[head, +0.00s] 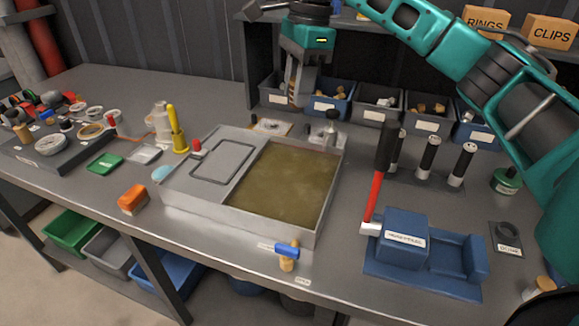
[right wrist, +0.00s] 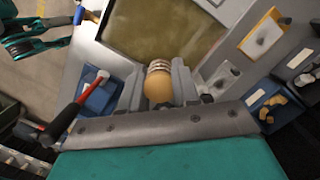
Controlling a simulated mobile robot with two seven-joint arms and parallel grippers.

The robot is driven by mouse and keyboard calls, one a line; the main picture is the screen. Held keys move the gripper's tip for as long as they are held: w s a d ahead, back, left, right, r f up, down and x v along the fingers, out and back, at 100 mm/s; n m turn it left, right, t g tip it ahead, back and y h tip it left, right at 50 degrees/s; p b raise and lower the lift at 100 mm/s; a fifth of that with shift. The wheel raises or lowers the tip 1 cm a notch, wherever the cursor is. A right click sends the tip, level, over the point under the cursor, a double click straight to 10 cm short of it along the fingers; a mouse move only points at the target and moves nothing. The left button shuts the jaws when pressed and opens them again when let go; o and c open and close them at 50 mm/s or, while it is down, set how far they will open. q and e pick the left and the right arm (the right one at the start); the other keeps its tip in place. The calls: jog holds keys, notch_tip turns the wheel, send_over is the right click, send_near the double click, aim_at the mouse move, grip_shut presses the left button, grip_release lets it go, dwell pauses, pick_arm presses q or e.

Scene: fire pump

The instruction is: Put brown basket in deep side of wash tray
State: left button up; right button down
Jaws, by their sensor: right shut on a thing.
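The wash tray (head: 185,200) is a grey metal box in the middle of the bench. Its right side is deep and holds murky olive liquid (head: 285,180); its left side is a shallow raised panel. The liquid also shows at the top of the right wrist view (right wrist: 165,32). My right gripper (head: 296,98) is raised behind the tray's back edge, in front of the bins. It is shut on a brown, rounded, ribbed thing, the likely brown basket (right wrist: 158,84), partly hidden by the fingers.
Parts bins (head: 330,105) line the back. A red-handled hammer (head: 376,190) leans by a blue block (head: 402,238) right of the tray. A blue-headed tool (head: 288,252) is at the front.

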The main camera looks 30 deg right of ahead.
jog(key=a+f, duration=0.1)
jog(key=a, duration=0.1)
send_over(287, 191)
jog(key=shift+n, duration=0.3)
jog(key=f, duration=1.4)
jog(key=shift+d, duration=0.25)
jog(key=shift+f, duration=2.5)
jog(key=shift+f, duration=0.2)
jog(key=c, duration=0.8)
grip_release()
jog(key=shift+r, duration=0.1)
